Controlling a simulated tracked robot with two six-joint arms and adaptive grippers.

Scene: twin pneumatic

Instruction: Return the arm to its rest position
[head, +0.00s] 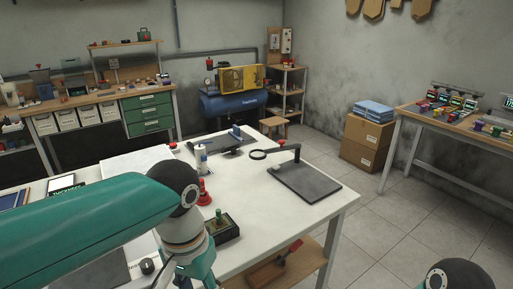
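My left arm crosses the lower left of the head view, its green link ending at a dark round joint above the white table (240,205). From that joint the arm bends down past the table's front edge and leaves the picture at the bottom. No fingers of the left gripper show. Of my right arm only a dark rounded joint shows at the bottom right corner. The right gripper is out of view. Whether either gripper holds something cannot be seen.
On the table stand a grey plate with a magnifier (303,181), a red conical piece (204,194) and a dark tray (223,230). A red-handled tool (289,251) lies on the shelf below. The tiled floor (400,225) at right is clear.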

